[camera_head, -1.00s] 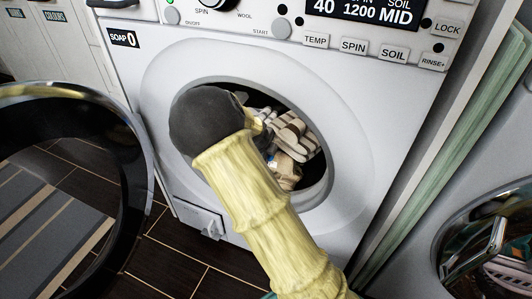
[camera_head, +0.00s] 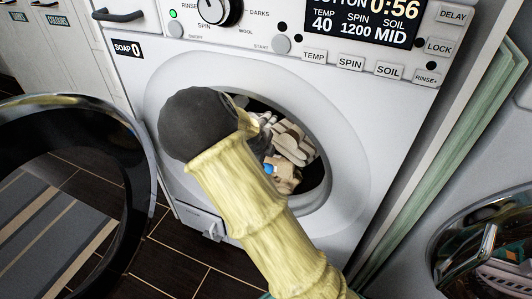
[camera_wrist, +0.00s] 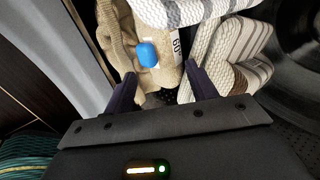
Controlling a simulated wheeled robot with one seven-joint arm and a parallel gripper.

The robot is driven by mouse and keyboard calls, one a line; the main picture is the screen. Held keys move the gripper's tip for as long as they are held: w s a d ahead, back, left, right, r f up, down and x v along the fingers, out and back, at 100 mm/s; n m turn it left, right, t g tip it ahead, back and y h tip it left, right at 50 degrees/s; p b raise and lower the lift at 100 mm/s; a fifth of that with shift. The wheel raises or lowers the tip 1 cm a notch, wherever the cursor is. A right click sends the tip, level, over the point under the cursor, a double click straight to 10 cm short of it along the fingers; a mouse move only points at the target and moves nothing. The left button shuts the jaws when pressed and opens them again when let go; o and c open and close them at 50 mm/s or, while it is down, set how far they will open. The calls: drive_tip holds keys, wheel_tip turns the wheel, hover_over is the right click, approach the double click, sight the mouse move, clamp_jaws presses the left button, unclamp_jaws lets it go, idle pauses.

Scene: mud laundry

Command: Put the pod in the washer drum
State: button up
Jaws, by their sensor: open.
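The blue pod (camera_wrist: 147,54) lies on beige laundry in the wrist view, beside a white label. It also shows as a small blue spot inside the washer opening in the head view (camera_head: 269,169). The washer drum (camera_head: 317,178) is dark inside and holds the laundry; its dark wall (camera_wrist: 291,65) is at the right of the wrist view. My gripper (camera_wrist: 160,76) is open, its two dark fingers spread and apart from the pod, with nothing held between them. In the head view my arm hides the gripper and the left part of the opening.
The round washer door (camera_head: 140,190) stands open at the left. Striped and beige laundry (camera_head: 290,145) fills the visible drum. Pale green panels (camera_head: 455,140) and a second machine's round door (camera_head: 490,240) are at the right. A striped rug (camera_head: 45,235) lies on the dark floor.

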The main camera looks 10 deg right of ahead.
drive_tip(key=p+v, duration=0.1)
drive_tip(key=v, duration=0.2)
drive_tip(key=shift+s+r+p, duration=0.1)
drive_tip(key=shift+r+p, duration=0.15)
drive_tip(key=shift+p, duration=0.05)
drive_tip(key=shift+s, duration=0.1)
idle(0.9)
